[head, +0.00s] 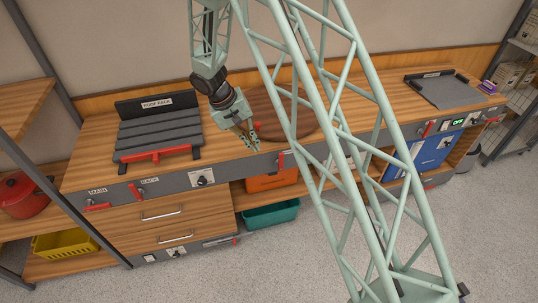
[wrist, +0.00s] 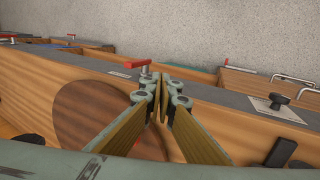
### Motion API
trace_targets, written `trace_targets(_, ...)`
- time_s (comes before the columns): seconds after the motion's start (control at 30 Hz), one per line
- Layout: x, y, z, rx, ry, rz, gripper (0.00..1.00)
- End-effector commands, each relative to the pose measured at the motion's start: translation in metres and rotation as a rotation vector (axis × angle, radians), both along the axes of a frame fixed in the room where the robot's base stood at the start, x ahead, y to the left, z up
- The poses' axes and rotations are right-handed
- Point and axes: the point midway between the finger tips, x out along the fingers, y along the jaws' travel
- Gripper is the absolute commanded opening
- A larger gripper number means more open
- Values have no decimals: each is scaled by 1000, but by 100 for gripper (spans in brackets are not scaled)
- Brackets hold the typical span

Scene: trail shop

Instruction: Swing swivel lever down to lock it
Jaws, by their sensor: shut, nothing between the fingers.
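My gripper (head: 254,145) is shut and empty above the front edge of the wooden counter, beside a round brown disc (head: 263,101). A small red-handled lever (head: 281,160) is on the grey front strip, just right of and below the fingertips. In the wrist view the shut fingertips of my gripper (wrist: 161,80) are close to a red lever (wrist: 138,65), which stands out from the strip beside a small label. They look apart from it, but the gap is hard to judge. No readable label here says which lever is the swivel lever.
More red levers sit along the strip, at the MAIN label (head: 97,207), at RACK (head: 135,191) and at the right (head: 427,129). A black roof rack (head: 155,130) stands on the counter at left. A black knob (wrist: 278,100) is at right in the wrist view. The floor in front is clear.

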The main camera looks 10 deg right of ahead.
Motion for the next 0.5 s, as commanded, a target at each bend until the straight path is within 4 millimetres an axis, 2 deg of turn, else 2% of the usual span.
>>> trace_targets(0.27,0,-5,-12,0,1,1,0)
trace_targets(0.5,0,-15,-36,-1,2,-1,0)
